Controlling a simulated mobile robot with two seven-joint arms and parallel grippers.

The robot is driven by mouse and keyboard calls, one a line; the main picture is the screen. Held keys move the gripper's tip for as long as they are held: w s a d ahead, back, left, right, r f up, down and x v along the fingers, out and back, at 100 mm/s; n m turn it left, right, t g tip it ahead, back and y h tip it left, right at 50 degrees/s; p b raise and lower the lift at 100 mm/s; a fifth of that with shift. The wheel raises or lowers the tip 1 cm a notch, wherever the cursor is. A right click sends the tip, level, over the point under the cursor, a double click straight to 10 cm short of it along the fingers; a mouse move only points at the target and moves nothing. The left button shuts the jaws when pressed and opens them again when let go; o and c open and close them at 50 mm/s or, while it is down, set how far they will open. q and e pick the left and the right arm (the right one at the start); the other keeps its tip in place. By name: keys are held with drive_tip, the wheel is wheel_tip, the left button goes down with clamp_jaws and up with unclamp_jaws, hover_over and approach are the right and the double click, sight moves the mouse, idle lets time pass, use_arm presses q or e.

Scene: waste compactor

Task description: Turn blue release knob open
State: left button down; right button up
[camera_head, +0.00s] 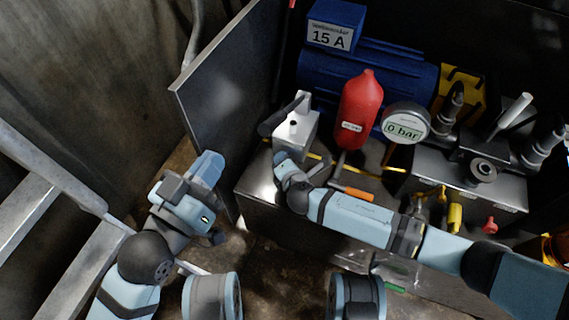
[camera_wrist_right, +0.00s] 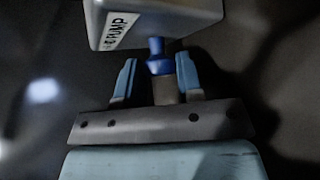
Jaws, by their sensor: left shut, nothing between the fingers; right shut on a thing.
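The blue release knob (camera_wrist_right: 157,58) shows in the right wrist view. It sticks out from the underside of a grey box with a white label reading "PUMP" in part. My right gripper (camera_wrist_right: 157,78) has one finger on each side of the knob and is shut on it. In the head view my right gripper (camera_head: 284,162) is at the front of the grey pump box (camera_head: 295,130), and it hides the knob. My left gripper (camera_head: 208,166) is shut and empty, left of the compactor and apart from it.
A dark panel (camera_head: 222,85) stands between my left gripper and the pump area. A red cylinder (camera_head: 361,105), a gauge reading 0 bar (camera_head: 404,122) and a blue motor (camera_head: 400,75) are behind my right arm. An orange handle (camera_head: 352,193) lies close to it.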

drive_tip(key=shift+f, duration=0.1)
idle(0.5)
drive_tip(key=o, duration=0.9)
drive_tip(key=shift+d, duration=0.1)
drive_tip(key=shift+f, duration=0.1)
drive_tip(key=shift+s, duration=0.1)
